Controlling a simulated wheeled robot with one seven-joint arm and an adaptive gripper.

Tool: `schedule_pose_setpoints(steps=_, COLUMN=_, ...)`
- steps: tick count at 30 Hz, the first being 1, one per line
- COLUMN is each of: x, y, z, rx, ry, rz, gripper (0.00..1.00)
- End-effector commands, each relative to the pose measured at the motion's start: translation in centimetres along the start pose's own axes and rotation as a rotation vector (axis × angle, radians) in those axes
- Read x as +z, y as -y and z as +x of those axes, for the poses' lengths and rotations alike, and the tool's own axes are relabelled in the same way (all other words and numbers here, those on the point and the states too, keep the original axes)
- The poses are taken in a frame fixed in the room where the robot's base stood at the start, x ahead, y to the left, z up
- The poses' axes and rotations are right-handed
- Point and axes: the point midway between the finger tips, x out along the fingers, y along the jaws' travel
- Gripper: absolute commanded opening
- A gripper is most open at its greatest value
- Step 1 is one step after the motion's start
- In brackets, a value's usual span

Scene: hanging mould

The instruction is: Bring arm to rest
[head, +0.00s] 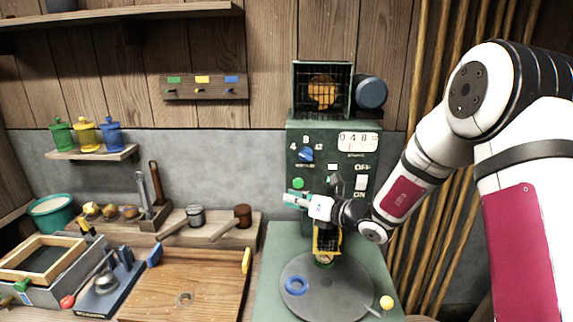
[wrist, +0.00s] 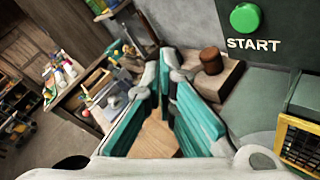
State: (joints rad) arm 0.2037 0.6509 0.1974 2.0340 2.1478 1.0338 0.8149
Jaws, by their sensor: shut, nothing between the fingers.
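My gripper (head: 290,198) has teal fingers and is shut and empty. It is held out to the left in front of the green machine (head: 298,150), above the turntable's left side. In the wrist view my gripper's fingers (wrist: 165,75) come together, with the wooden tray and bench behind them. The green START button (wrist: 245,18) is on the machine's face, to the right of the fingers and apart from them. My arm reaches in from the right in the head view.
The round grey turntable (head: 330,299) carries a blue ring (head: 296,286). A yellow mesh piece (head: 327,240) stands just under my wrist. A yellow ball-tipped lever (head: 386,302) is at front right. A wooden tray (head: 215,283) and cups lie left. Wooden poles (head: 440,200) stand behind my arm.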

Motion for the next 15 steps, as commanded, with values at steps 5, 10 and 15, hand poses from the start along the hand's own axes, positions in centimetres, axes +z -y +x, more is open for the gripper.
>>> schedule_pose_setpoints(steps=5, x=1.1, y=-8.9, z=-3.2, rx=0.174, ry=-0.144, rz=-0.399, gripper=0.0)
schedule_pose_setpoints(steps=10, x=0.0, y=-15.4, z=-7.9, rx=0.334, ry=-0.29, rz=-0.801, gripper=0.0)
schedule_pose_setpoints(steps=15, x=-1.9, y=-19.6, z=-13.7, rx=0.484, ry=-0.438, rz=-1.201, gripper=0.0)
